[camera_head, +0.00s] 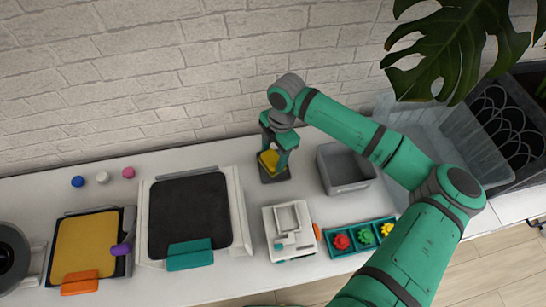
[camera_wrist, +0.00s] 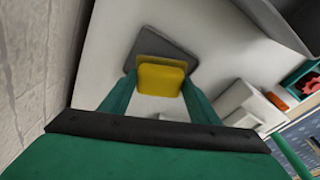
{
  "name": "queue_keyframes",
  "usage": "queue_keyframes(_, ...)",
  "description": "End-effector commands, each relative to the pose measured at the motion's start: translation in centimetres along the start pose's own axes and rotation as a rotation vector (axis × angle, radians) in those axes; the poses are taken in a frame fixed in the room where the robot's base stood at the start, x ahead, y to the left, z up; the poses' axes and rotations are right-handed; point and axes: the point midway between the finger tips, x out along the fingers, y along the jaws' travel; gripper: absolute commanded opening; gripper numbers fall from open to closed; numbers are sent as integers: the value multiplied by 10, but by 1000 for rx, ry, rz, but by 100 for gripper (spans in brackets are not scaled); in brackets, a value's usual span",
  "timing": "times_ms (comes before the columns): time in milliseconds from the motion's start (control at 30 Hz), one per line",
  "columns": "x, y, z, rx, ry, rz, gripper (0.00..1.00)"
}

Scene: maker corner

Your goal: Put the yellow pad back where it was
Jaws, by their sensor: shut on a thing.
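The yellow pad (camera_head: 269,160) is between the fingers of my gripper (camera_head: 273,161), which is shut on it. In the wrist view the yellow pad (camera_wrist: 160,79) sits between both fingertips of my gripper (camera_wrist: 158,92). A dark grey square pad or base (camera_head: 274,177) lies on the table right below the yellow pad, and it also shows behind it in the wrist view (camera_wrist: 166,46). I cannot tell whether the yellow pad touches the grey base or is just above it.
A grey bin (camera_head: 347,187) stands right of my gripper, with a large clear tub (camera_head: 455,140) beyond. A white device (camera_head: 291,252) and a teal tray (camera_head: 335,253) of coloured pieces are in front. A black-topped board (camera_head: 147,222) is at left. The brick wall (camera_head: 150,75) is close behind.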

Motion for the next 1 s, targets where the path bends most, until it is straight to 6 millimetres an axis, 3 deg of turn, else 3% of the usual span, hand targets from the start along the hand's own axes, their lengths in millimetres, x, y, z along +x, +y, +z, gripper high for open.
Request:
queue_keyframes(100, 14, -1, 3, 3, 0, 0, 35)
queue_keyframes(300, 18, -1, 4, 2, -1, -1, 32)
queue_keyframes(333, 18, -1, 4, 2, -1, -1, 58)
queue_keyframes(400, 18, -1, 3, 1, -1, -1, 74)
queue_keyframes(767, 14, 1, 2, -1, -1, 0, 74)
queue_keyframes(1000, -18, 1, 2, -1, -2, 2, 74)
